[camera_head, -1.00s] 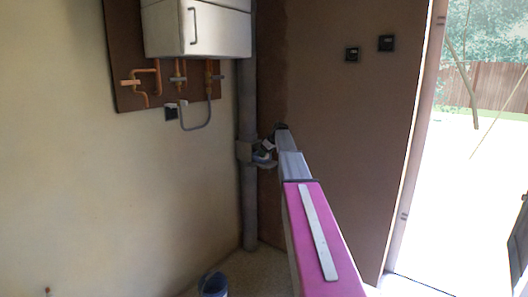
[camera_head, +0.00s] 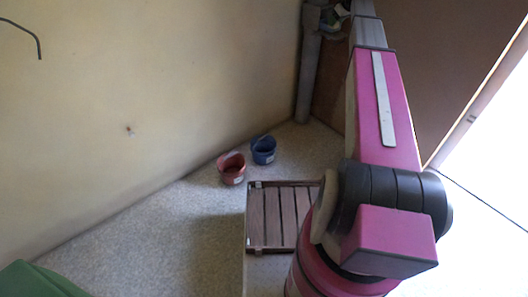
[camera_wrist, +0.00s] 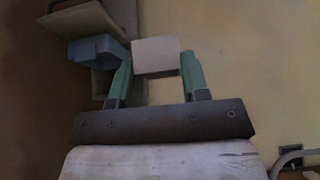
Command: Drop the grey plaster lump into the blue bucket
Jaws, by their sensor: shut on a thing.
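My gripper (camera_wrist: 156,72) shows its two green fingers in the wrist view, closed on a pale, block-shaped lump (camera_wrist: 155,55), which looks like the plaster lump. In the head view my gripper is small and unclear at the top, beyond the end of my arm beside the grey pipe, so the lump cannot be made out there. The blue bucket (camera_head: 263,151) stands upright on the floor near the wall, below and to the left of my gripper in the picture. Its inside is dark.
A red bucket (camera_head: 231,170) stands just left of the blue one. A slatted wooden thing (camera_head: 254,225) is in front of them. A grey pipe (camera_head: 308,75) stands in the corner. A green object (camera_head: 40,282) is at lower left. A blue-grey thing (camera_wrist: 97,50) is left of my fingers.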

